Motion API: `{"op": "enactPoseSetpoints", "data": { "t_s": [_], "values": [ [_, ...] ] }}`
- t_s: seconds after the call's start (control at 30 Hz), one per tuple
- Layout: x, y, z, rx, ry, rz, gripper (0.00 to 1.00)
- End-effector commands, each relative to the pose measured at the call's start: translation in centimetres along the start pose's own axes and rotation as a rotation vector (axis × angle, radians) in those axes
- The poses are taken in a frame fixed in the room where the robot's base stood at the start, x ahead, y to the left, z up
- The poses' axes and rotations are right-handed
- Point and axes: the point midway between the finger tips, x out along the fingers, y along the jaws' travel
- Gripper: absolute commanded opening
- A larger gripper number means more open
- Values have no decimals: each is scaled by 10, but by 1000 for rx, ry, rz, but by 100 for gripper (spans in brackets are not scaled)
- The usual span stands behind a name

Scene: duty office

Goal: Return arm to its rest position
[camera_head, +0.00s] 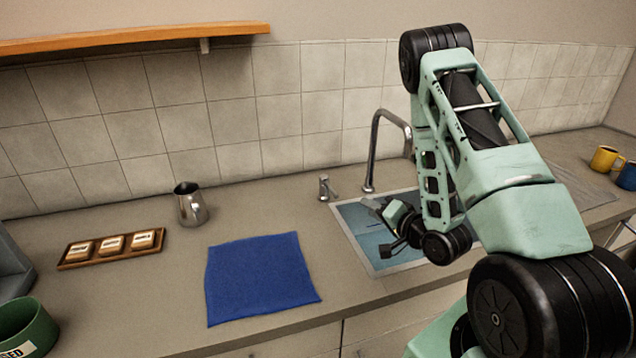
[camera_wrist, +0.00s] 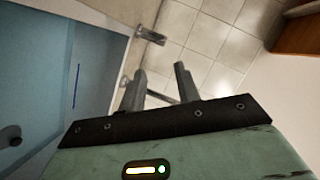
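My arm, pale green with black joints, reaches up and then bends down over the sink. My gripper (camera_head: 377,226) hangs above the sink basin (camera_head: 352,219), in front of the tap (camera_head: 373,150). In the wrist view its two grey fingers (camera_wrist: 160,70) stand apart with nothing between them. The blue basin also fills the left of the wrist view (camera_wrist: 55,60). The arm hides part of the sink in the head view.
A blue cloth (camera_head: 260,278) lies flat left of the sink. Further left are a metal jug (camera_head: 191,207), a wooden tray (camera_head: 75,264) with blocks, and a green container (camera_head: 38,325). Yellow (camera_head: 606,159) and blue (camera_head: 627,177) mugs stand far right. A shelf (camera_head: 130,36) hangs above.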

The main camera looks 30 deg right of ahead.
Motion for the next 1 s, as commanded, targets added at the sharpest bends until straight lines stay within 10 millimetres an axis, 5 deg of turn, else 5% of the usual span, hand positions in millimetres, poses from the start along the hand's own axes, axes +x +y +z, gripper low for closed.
{"op": "enactPoseSetpoints", "data": {
  "t_s": [0.2, 0.37, 0.5, 0.67, 0.87, 1.0],
  "values": [
    [0, 0, 0, 0, 0, 0, 33],
    [19, -19, 16, -88, -71, 37, 33],
    [41, -54, 51, -250, -209, 109, 33],
    [46, -99, 100, -453, -398, 187, 33],
    [12, -156, 163, -701, -663, 247, 33],
    [-38, -193, 203, -876, -866, 261, 33]
  ]
}}
